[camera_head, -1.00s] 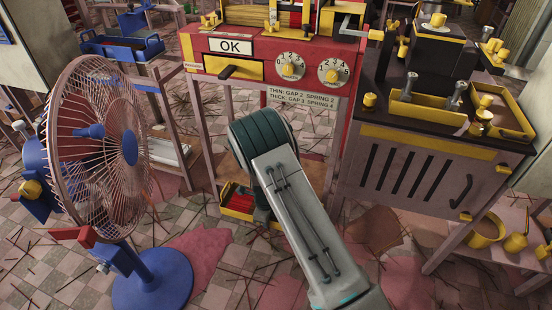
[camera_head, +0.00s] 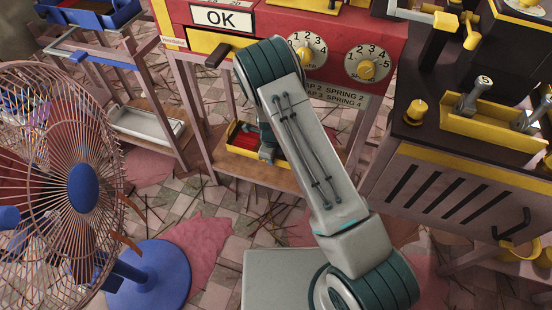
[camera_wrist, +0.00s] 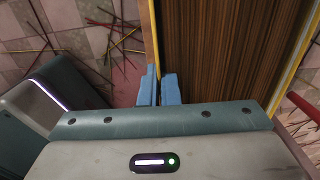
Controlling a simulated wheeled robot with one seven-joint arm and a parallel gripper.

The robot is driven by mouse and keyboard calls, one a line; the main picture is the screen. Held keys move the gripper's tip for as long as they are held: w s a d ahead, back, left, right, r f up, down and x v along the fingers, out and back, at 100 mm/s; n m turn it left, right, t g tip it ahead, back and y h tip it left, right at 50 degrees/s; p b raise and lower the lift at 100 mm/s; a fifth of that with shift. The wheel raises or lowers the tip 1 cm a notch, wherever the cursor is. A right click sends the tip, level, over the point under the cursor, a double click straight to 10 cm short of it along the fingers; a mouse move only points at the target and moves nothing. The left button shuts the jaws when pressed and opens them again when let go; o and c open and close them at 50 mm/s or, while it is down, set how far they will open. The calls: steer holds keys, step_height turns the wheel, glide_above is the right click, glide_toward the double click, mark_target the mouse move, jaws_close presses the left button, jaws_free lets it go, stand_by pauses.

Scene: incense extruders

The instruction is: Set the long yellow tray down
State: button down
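The long yellow tray (camera_head: 240,151) is low under the red machine, at the wooden lower shelf of its stand. Its red content shows, and my arm covers its right part. Whether its underside touches the shelf I cannot tell. In the head view my gripper is mostly hidden behind my arm.
The wooden shelf (camera_head: 220,172) has bare board around the tray. The red machine (camera_head: 275,40) stands above it. A blue-based fan (camera_head: 150,285) is at left, a dark-topped cabinet (camera_head: 440,200) at right. A pale tray (camera_head: 150,127) lies on another low shelf. Loose sticks litter the floor.

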steer(key=b, duration=0.2)
glide_above(271, 178)
step_height(271, 178, down, 6)
steer(key=shift+f, duration=0.15)
steer(key=shift+w+f+b, duration=0.1)
steer(key=shift+f+b, duration=0.65)
steer(key=shift+f, duration=0.65)
steer(key=shift+f, duration=0.2)
steer(key=c, duration=1.7)
jaws_free()
steer(key=shift+r, duration=0.1)
steer(key=shift+r, duration=0.1)
step_height(271, 178, up, 12)
steer(key=p, duration=0.5)
